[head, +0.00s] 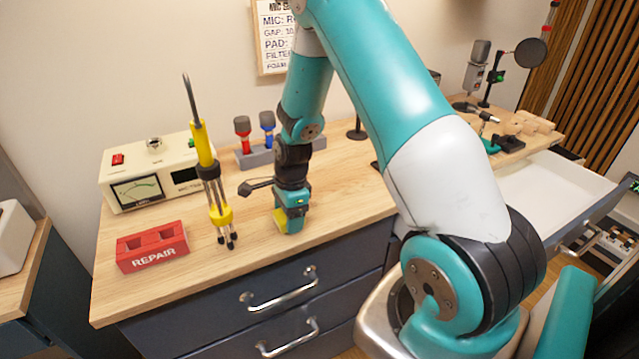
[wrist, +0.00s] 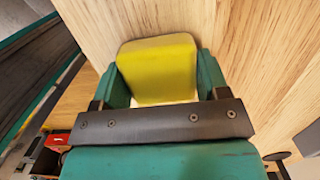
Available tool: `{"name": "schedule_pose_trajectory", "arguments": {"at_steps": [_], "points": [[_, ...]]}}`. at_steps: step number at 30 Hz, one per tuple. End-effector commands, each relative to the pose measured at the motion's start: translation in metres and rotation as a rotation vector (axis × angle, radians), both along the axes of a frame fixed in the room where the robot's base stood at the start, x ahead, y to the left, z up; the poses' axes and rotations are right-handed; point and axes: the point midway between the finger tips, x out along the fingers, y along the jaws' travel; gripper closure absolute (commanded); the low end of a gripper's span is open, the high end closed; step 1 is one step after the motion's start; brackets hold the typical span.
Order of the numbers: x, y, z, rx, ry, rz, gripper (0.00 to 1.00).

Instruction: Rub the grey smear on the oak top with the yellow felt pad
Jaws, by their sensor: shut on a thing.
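The yellow felt pad (wrist: 157,68) is held between the two teal fingers of my gripper (wrist: 163,78). In the head view a strip of the pad (head: 280,219) shows at the left of my gripper (head: 289,222). My gripper points down at the oak top (head: 345,190), near its front edge. The pad is at or just above the wood; I cannot tell whether it touches. I see no grey smear in either view; the pad, gripper or arm may cover it.
A red REPAIR block (head: 152,248) and a yellow-handled upright tool (head: 204,150) stand left of my gripper. A meter box (head: 128,190) and a grey rack (head: 254,158) with red and blue microphones are behind. A drawer (head: 550,185) is open at right.

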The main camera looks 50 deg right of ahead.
Motion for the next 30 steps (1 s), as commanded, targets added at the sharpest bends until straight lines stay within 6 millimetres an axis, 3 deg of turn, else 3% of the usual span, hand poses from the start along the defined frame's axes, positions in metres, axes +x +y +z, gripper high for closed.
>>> {"name": "schedule_pose_trajectory", "arguments": {"at_steps": [4, 7, 21, 30], "points": [[-0.003, 0.001, 0.006, 0.001, 0.003, -0.003, 0.54], [-0.003, 0.000, 0.030, -0.001, -0.002, -0.003, 0.54], [-0.004, -0.004, 0.070, 0.000, 0.000, -0.010, 0.54], [-0.004, -0.005, 0.083, 0.000, 0.000, -0.011, 0.54]]}}
